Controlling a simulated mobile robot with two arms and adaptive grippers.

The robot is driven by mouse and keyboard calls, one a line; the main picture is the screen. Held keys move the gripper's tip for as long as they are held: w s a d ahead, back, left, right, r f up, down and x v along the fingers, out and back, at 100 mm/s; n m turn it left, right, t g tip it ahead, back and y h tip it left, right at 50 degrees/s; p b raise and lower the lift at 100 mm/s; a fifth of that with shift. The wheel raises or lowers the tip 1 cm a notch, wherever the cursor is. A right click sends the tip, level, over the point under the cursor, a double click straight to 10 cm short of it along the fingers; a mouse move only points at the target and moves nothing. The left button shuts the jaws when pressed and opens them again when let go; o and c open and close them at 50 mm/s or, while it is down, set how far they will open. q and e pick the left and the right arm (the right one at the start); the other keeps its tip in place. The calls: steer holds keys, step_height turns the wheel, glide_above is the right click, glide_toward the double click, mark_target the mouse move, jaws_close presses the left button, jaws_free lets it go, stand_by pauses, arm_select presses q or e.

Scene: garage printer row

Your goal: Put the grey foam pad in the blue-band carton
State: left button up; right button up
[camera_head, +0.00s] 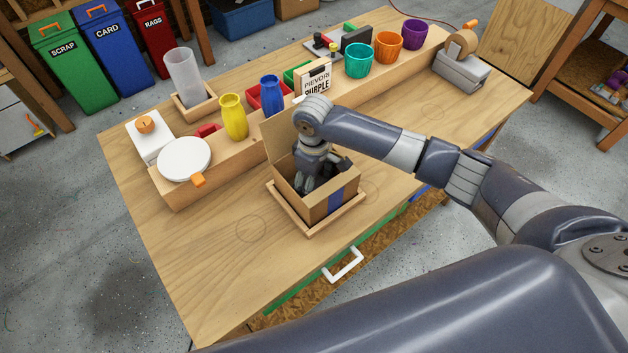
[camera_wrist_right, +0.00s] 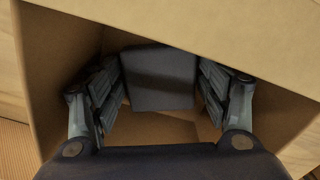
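The carton (camera_head: 304,203) with a blue band (camera_head: 336,199) sits in a shallow wooden tray (camera_head: 287,213), its tall back flap raised. My right gripper (camera_head: 319,184) points down inside the carton. In the right wrist view, the grey foam pad (camera_wrist_right: 160,80) lies between and just beyond the fingertips of this gripper (camera_wrist_right: 162,85), inside the carton's walls (camera_wrist_right: 55,60). The fingers stand apart, with a narrow gap showing on the pad's right side. Some of the cardboard floor shows below the pad. In the head view the arm and gripper hide the pad. My left gripper is out of view.
A raised wooden ledge behind the carton bears a yellow vase (camera_head: 233,117), a blue vase (camera_head: 271,95), a sign (camera_head: 314,82) and teal (camera_head: 358,61), orange (camera_head: 388,46) and purple (camera_head: 415,34) cups. A white round scale (camera_head: 184,158) stands left. The bench front-left is clear.

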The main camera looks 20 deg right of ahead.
steer(key=shift+r, duration=0.1)
step_height(320, 180, up, 12)
steer(key=b, duration=0.1)
stand_by(0.5)
